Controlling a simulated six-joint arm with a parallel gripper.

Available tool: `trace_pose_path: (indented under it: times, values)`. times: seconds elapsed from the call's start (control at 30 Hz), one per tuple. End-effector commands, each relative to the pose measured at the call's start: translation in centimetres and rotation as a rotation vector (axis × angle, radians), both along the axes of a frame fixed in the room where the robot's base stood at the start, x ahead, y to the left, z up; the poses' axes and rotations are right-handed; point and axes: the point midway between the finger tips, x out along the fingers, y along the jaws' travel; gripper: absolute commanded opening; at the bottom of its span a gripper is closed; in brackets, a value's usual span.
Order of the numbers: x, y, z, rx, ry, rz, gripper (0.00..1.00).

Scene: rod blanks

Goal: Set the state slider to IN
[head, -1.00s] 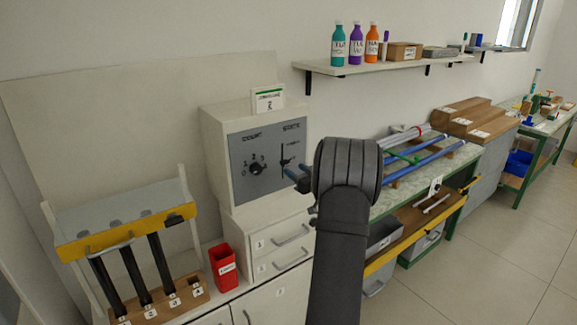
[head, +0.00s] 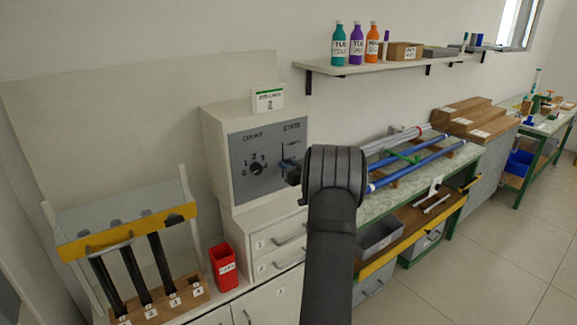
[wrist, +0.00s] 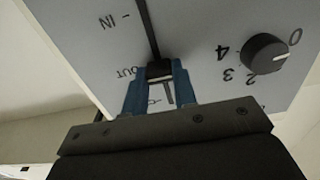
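The state slider is on the grey front panel (head: 240,145) of a white box. In the wrist view, which shows the panel upside down, its dark knob (wrist: 159,70) sits at the OUT end of the slot (wrist: 150,30). The IN mark (wrist: 114,22) is by the slot's other end. My gripper (wrist: 159,76) has its two blue fingers on either side of the knob, with no clear gap seen, and looks shut on it. In the head view my gripper (head: 289,170) is at the panel's right side, and my wrist partly covers it.
A numbered dial (head: 257,168) is left of the slider; it also shows in the wrist view (wrist: 266,54). A sign (head: 268,99) stands on the box. Drawers (head: 278,250) and a red bin (head: 223,266) are below. Blue rods (head: 415,160) lie on a bench at right.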

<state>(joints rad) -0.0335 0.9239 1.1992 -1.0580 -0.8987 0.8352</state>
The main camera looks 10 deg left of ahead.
Motion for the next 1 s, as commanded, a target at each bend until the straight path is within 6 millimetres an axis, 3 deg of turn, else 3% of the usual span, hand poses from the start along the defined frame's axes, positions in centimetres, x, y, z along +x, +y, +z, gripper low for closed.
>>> trace_pose_path:
  times: [0.17, 0.43, 0.8, 0.83, 0.93, 1.0]
  values:
    - [0.0, 0.0, -0.9, 0.001, 0.004, 0.001, 0.00]
    - [0.0, 0.0, -5.8, 0.000, 0.004, 0.003, 0.00]
    - [0.0, 0.0, -6.7, -0.001, 0.006, 0.001, 0.00]
    - [0.0, 0.0, -6.7, -0.001, 0.006, 0.001, 0.29]
    - [0.0, 0.0, -6.7, -0.001, 0.006, 0.002, 0.47]
    - [0.0, 0.0, -6.6, -0.001, 0.004, 0.002, 0.47]
